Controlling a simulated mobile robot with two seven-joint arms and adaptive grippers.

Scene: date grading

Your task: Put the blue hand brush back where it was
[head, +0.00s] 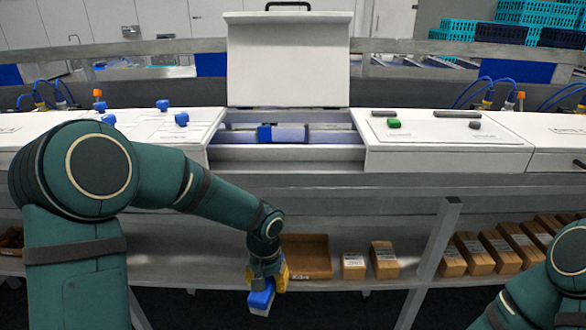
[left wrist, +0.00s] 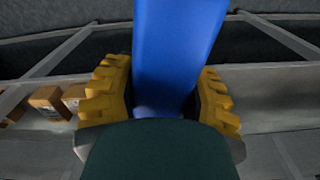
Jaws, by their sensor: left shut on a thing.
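The blue hand brush (head: 261,298) hangs below my left gripper (head: 268,275) in the head view, with a pale lower edge showing. My left gripper is shut on the brush, in front of the lower shelf. In the left wrist view the blue brush (left wrist: 176,60) stands between the yellow fingers of the gripper (left wrist: 165,100). My right arm (head: 540,290) enters at the lower right of the head view; its gripper is out of frame.
An open brown box (head: 306,257) sits on the lower shelf (head: 340,287) beside the left gripper. Small cartons (head: 383,260) stand to its right. Above, the machine's white lid (head: 288,60) is raised over an open bay. A slanted grey post (head: 436,240) stands right of the cartons.

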